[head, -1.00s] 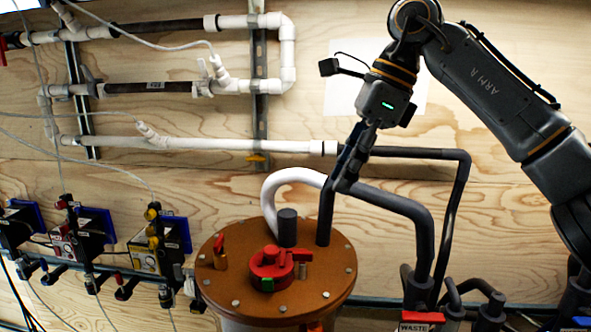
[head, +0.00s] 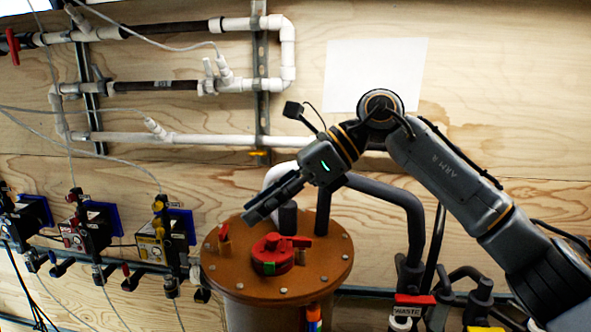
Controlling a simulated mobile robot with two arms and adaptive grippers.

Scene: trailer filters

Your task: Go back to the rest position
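My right gripper (head: 258,209) is in the head view, in front of and above the brown filter vessel (head: 325,254). Its arm comes in from the lower right, and the fingers point down and left. The fingers are seen nearly side-on, so I cannot tell whether they are open or shut. No held object shows at the fingertips. The red valve handle (head: 272,252) on the vessel lid is below the gripper and apart from it in the picture. My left gripper is not in view.
White and black pipes (head: 180,138) run along the plywood wall at upper left. Several small pumps with blue panels (head: 97,222) line the left. Grey hoses (head: 385,192) rise behind my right gripper. A red-handled waste valve (head: 415,299) is at lower right.

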